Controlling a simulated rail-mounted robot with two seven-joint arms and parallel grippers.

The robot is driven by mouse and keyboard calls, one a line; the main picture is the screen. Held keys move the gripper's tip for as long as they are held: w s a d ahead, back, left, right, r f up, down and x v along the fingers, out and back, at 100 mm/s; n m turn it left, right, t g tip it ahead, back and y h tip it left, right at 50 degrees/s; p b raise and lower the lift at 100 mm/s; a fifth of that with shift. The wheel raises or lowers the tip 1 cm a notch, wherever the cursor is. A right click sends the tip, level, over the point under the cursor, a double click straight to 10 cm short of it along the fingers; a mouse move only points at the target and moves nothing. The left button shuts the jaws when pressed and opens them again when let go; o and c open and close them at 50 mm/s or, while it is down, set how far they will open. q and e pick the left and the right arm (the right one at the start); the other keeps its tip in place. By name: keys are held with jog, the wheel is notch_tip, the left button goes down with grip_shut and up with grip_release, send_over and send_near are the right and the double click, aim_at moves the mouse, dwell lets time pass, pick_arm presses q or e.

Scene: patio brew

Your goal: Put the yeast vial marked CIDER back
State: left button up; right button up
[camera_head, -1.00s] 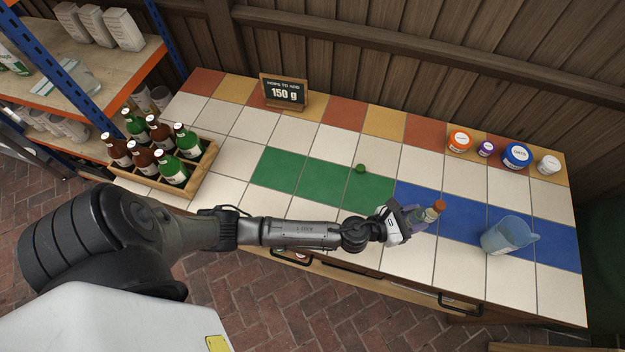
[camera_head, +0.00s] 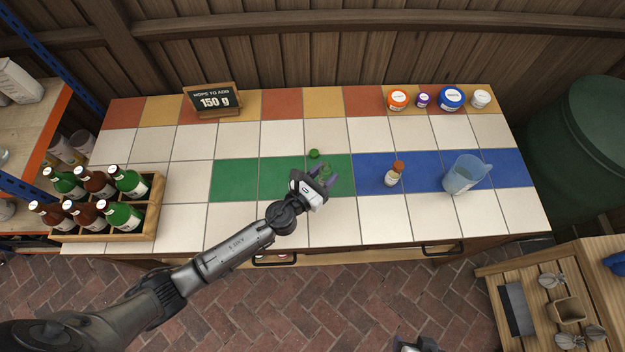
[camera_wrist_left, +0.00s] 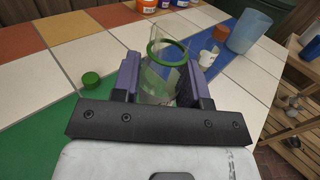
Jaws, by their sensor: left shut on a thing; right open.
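My left gripper (camera_head: 326,181) is shut on a clear, uncapped vial (camera_wrist_left: 160,75) with a green ring at its mouth. It holds the vial over the right end of the green tiles; whether the vial touches them I cannot tell. A loose green cap (camera_head: 313,154) lies just behind it and also shows in the left wrist view (camera_wrist_left: 91,80). A second vial with an orange-brown cap (camera_head: 394,173) stands upright on the blue tiles. I cannot read CIDER on either vial. My right gripper (camera_head: 419,344) is partly visible at the bottom edge, open, away from the counter.
A blue-tinted jug (camera_head: 464,174) stands on the blue tiles. A wooden crate (camera_head: 152,217) of bottles stands at left. Several lidded tubs, one a blue tub (camera_head: 451,98), line the back right. A sign (camera_head: 213,100) reads 150 g. White front tiles are mostly clear.

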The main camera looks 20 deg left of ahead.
pick_arm(q)
jog(key=a+f, duration=0.1)
jog(key=w+a+f+b, duration=0.1)
jog(key=a, duration=0.1)
jog(key=shift+a+f, duration=0.15)
jog(key=shift+a, duration=0.15)
notch_tip(320, 180, down, 4)
jog(key=b, duration=0.4)
jog(key=shift+f, duration=0.1)
jog(key=o, duration=0.9)
